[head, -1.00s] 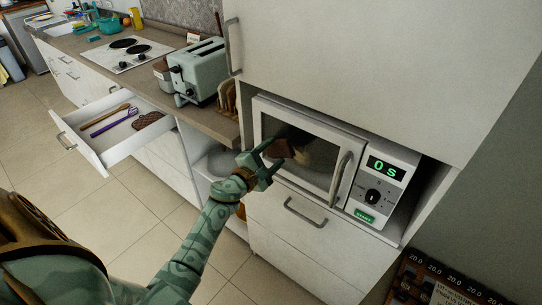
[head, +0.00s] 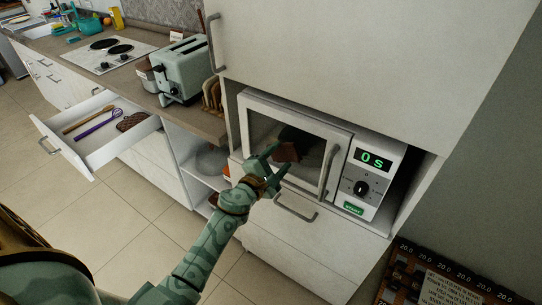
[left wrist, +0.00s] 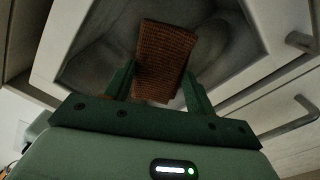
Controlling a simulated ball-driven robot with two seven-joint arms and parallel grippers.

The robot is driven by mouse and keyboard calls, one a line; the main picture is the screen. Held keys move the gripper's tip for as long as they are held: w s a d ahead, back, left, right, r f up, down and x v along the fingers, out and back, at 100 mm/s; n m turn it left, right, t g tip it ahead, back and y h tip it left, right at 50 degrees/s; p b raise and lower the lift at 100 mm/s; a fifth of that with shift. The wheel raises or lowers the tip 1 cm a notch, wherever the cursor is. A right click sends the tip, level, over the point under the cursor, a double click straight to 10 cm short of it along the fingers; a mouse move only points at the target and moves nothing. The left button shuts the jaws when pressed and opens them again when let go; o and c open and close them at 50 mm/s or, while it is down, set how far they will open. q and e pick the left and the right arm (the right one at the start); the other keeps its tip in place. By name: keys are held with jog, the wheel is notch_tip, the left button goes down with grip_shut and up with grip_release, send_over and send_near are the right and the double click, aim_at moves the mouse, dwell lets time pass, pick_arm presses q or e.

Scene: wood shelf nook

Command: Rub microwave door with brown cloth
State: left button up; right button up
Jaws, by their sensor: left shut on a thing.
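The microwave door (head: 262,128) appears closed, with a dark window in a pale frame and a vertical handle (head: 328,172) at its right side. My left gripper (head: 272,166) is in front of the door's lower part, left of the handle. It is shut on the brown cloth (head: 287,152). In the left wrist view the cloth (left wrist: 165,58) is textured and sticks out from between the fingers (left wrist: 158,88) against the door window. I cannot tell whether the cloth touches the glass. My right gripper is out of view.
The microwave panel (head: 368,180) reads "0s". A drawer (head: 85,152) stands open at the left with a whisk and other utensils. A toaster (head: 184,72) and bread slices stand on the counter (head: 190,115). A cabinet is above the microwave and a drawer with a handle (head: 296,207) below it.

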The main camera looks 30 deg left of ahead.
aim_at(267, 144)
pick_arm(q)
jog(key=shift+s+d, duration=0.2)
jog(key=shift+d, duration=2.1)
jog(key=shift+w+a+r+b, duration=0.1)
jog(key=shift+w+a+b, duration=0.05)
jog(key=shift+a, duration=0.85)
jog(key=shift+w+a+r+b, duration=0.1)
jog(key=shift+a+b, duration=0.05)
jog(key=shift+a, duration=0.85)
jog(key=shift+w+a+f+b, duration=0.1)
jog(key=shift+a+b, duration=0.4)
jog(key=shift+a, duration=1.25)
jog(key=shift+w+a+f+b, duration=0.1)
jog(key=shift+a+b, duration=0.35)
jog(key=shift+a, duration=1.25)
jog(key=shift+s, duration=0.2)
jog(key=shift+s+a, duration=0.2)
jog(key=shift+s, duration=2.7)
